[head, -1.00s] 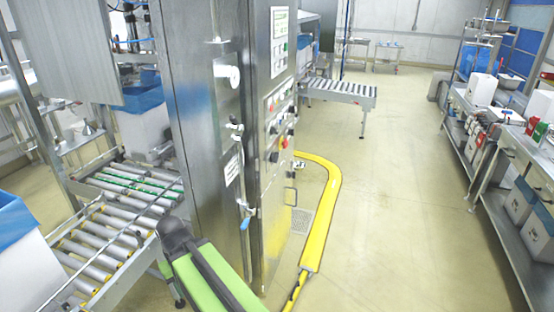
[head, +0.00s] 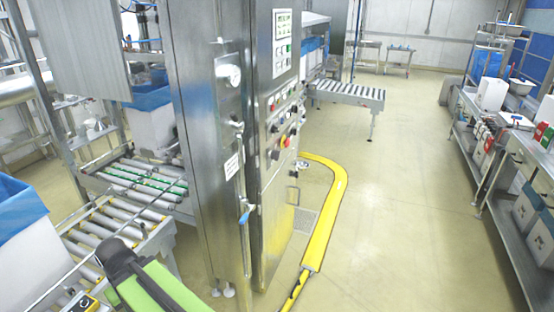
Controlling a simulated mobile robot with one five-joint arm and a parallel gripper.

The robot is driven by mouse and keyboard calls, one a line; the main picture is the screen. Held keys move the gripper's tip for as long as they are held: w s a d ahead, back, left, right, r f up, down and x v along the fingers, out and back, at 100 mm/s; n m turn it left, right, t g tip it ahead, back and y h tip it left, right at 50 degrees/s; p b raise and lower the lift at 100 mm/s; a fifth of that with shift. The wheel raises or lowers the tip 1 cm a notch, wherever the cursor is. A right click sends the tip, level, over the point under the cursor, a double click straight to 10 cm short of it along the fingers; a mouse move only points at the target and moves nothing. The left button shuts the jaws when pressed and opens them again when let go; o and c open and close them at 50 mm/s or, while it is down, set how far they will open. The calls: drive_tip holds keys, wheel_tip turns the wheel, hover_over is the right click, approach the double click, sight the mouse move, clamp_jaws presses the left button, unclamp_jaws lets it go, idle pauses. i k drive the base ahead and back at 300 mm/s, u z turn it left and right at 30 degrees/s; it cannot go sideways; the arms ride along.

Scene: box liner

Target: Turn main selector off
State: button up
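The control panel (head: 283,122) is on the right-hand side face of the tall steel cabinet (head: 205,130). It carries several small red, black and pale buttons and knobs, seen at a steep angle. A red knob (head: 287,142) sits low on it, with dark knobs to its left. Which one is the main selector, and its position, are too small to tell. My green and black arm link (head: 150,285) is at the bottom left, in front of the roller conveyor and well apart from the panel. My gripper is not visible.
A yellow floor guard (head: 327,225) curves along the floor right of the cabinet. A roller conveyor (head: 120,215) with a blue-lined box (head: 25,235) is at left. A steel bench (head: 500,170) with containers lines the right. The floor between guard and bench is clear.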

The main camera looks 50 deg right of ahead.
sight(275, 154)
drive_tip(key=u, duration=0.1)
drive_tip(key=k, duration=1.15)
drive_tip(key=z, duration=0.55)
drive_tip(key=i, duration=0.95)
